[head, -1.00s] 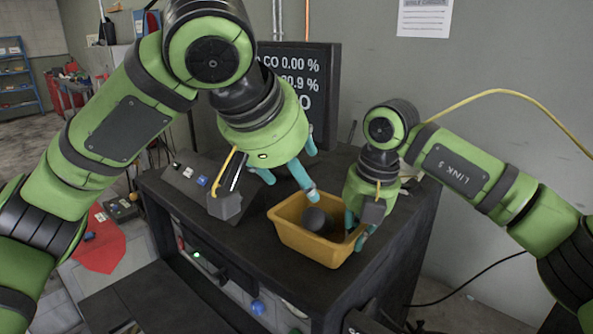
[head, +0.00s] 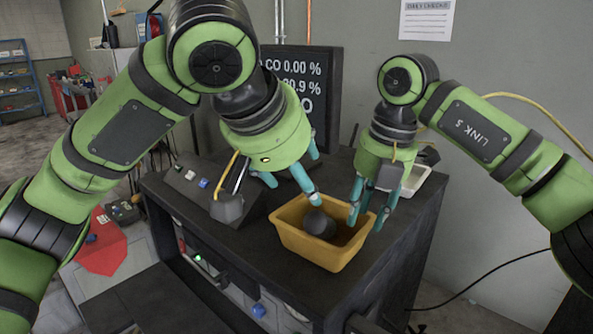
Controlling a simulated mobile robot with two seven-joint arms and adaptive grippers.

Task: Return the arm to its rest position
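My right gripper (head: 366,219) hangs at the right edge of a yellow bin (head: 300,250), with its teal fingers apart and nothing visible between them. I cannot tell whether a fingertip touches the rim. My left gripper (head: 293,188) is over the back left part of the bin, its teal fingers spread and empty. One of its fingertips is close to a dark round object (head: 321,225) lying in the bin; I cannot tell if they touch. My arms come in from both sides.
The bin stands on a dark cabinet top (head: 225,245). A switch box (head: 190,185) is at its left, a black display screen (head: 318,95) behind, and a pale tray (head: 412,182) behind my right gripper. A yellow cable (head: 530,103) hangs behind my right arm.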

